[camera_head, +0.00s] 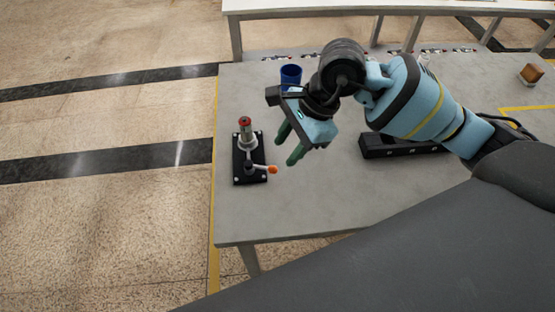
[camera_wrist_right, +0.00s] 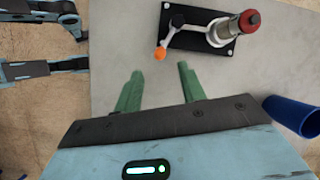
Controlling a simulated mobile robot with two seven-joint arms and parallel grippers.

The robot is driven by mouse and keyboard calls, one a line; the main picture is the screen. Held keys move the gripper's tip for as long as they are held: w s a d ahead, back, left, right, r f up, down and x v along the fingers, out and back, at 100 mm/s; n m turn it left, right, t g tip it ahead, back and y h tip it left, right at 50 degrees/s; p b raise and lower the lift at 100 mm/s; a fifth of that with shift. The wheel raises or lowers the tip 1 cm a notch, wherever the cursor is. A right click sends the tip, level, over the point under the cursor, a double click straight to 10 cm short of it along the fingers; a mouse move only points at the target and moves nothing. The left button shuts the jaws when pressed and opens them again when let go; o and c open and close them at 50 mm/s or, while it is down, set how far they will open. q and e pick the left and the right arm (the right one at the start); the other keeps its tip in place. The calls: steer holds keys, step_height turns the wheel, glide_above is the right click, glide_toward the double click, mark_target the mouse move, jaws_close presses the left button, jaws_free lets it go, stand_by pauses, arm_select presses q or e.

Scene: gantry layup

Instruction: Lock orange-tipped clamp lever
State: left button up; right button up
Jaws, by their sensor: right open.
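The clamp has a black base plate (camera_head: 237,178) near the table's left edge, with a metal post topped by a red cap (camera_head: 245,121). A light lever (camera_head: 260,167) sticks out from it to the right and ends in an orange tip (camera_head: 272,169). In the right wrist view the orange tip (camera_wrist_right: 160,54) lies just beyond the gap between my green fingertips. My right gripper (camera_head: 286,151) is open and empty, just right of the clamp and apart from the lever in the picture.
A blue cup (camera_head: 291,75) stands behind my right gripper; it also shows in the right wrist view (camera_wrist_right: 294,114). A dark flat device (camera_head: 385,146) lies under my right arm. A small brown block (camera_head: 531,74) is far right. The grey table (camera_head: 300,210) is clear in front.

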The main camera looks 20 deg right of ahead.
mark_target(274, 167)
steer(key=x, duration=0.5)
steer(key=shift+a+f, duration=0.15)
steer(key=shift+f, duration=0.1)
steer(key=shift+a+f, duration=0.1)
steer(key=shift+f, duration=0.15)
arm_select(q)
steer(key=shift+w+r, duration=0.1)
steer(key=shift+w, duration=0.15)
steer(key=shift+w, duration=0.1)
arm_select(e)
steer(key=c, duration=0.9)
steer(key=shift+w+d+f+n+g+b, duration=0.3)
steer(key=shift+w+n+b, duration=0.15)
steer(key=shift+n+b, duration=0.25)
jaws_close()
steer(key=shift+w+d+r+n+b, duration=0.1)
steer(key=shift+w+n+b, duration=0.1)
steer(key=shift+n+b, duration=0.3)
steer(key=shift+r+n+g, duration=0.15)
steer(key=shift+n+g, duration=0.15)
arm_select(q)
steer(key=shift+s+f, duration=0.25)
steer(key=shift+f, duration=0.3)
steer(key=shift+s+f, duration=0.2)
steer(key=shift+f, duration=0.35)
arm_select(e)
steer(key=o, duration=0.9)
jaws_free()
steer(key=shift+w, duration=0.1)
